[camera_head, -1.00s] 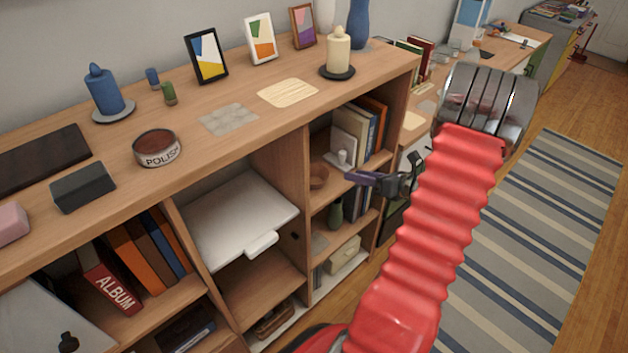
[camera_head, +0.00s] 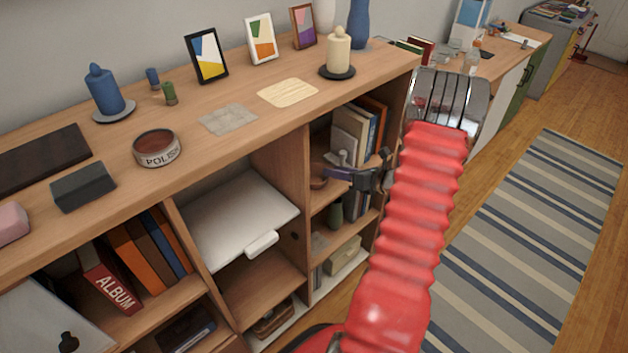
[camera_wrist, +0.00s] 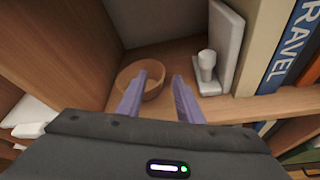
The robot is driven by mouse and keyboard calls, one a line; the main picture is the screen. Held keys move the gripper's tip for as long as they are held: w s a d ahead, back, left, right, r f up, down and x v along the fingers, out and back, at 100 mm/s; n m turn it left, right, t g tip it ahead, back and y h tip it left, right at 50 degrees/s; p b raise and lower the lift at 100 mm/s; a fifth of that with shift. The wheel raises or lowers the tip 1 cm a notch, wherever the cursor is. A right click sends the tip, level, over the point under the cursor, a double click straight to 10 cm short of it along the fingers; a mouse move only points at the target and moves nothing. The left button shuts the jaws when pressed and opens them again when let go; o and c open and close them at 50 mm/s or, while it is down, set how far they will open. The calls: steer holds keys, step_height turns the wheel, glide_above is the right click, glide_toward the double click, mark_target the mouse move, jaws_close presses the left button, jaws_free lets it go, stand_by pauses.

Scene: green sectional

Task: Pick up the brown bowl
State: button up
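The brown bowl (camera_wrist: 152,88) sits on a shelf of the bookcase, against the left side of its compartment, in the wrist view. In the head view only part of the bowl (camera_head: 318,183) shows, beside my gripper. My gripper (camera_wrist: 156,82) has its two purple fingers apart, with a gap between them. The left finger overlaps the bowl's front in the picture; the right finger is to the right of the bowl. I cannot tell whether the left finger touches it. In the head view my gripper (camera_head: 328,172) reaches into the compartment from the right.
A white figure (camera_wrist: 206,72) and a white upright panel stand right of the bowl, with several books (camera_wrist: 285,45) beyond. The compartment's wooden left wall (camera_wrist: 55,40) is close to the bowl. The bookcase top (camera_head: 255,140) lies above.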

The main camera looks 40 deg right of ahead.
mark_target(319, 168)
steer(key=shift+x, duration=2.55)
steer(key=shift+d, duration=0.1)
steer(key=shift+c, duration=0.4)
jaws_close()
